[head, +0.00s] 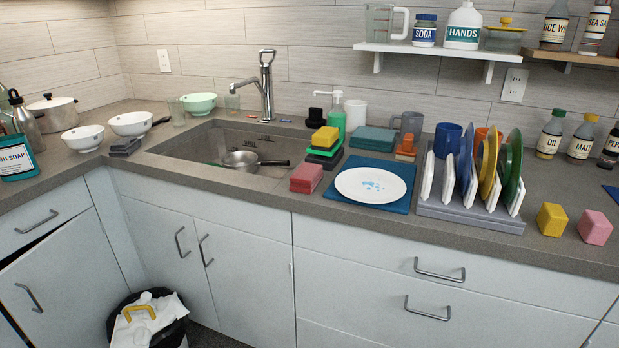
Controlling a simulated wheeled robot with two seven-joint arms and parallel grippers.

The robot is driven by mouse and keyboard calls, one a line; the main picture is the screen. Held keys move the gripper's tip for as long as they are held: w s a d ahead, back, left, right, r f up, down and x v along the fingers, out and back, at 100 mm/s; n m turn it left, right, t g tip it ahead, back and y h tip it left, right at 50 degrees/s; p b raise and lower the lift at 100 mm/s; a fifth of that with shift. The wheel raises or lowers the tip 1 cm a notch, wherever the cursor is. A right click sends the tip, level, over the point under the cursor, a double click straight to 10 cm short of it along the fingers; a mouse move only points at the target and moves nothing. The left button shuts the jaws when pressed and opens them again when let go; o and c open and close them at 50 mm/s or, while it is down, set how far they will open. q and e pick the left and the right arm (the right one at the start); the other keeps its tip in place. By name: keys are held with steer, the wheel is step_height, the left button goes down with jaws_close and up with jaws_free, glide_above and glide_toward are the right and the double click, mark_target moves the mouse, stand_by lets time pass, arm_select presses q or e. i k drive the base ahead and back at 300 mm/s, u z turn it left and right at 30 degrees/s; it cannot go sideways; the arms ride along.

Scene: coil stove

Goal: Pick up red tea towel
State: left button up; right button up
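A red folded stack (306,177), which looks like the red tea towel, lies on the grey counter at the front right of the sink. It is beside the blue mat with the white plate, and nothing covers it. Neither of my grippers shows in the head view.
The sink (190,150) holds a pot (242,160). Yellow and dark sponges (324,140) and a green bottle (337,118) stand behind the red stack. A white plate (362,187) on a blue mat (400,207) and a dish rack (450,212) are to its right. A bin (183,310) stands below.

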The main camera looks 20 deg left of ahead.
mark_target(304, 180)
steer(key=z, duration=0.45)
steer(key=k, duration=0.3)
steer(key=u, duration=1.45)
steer(key=i, duration=0.75)
steer(key=z, duration=0.35)
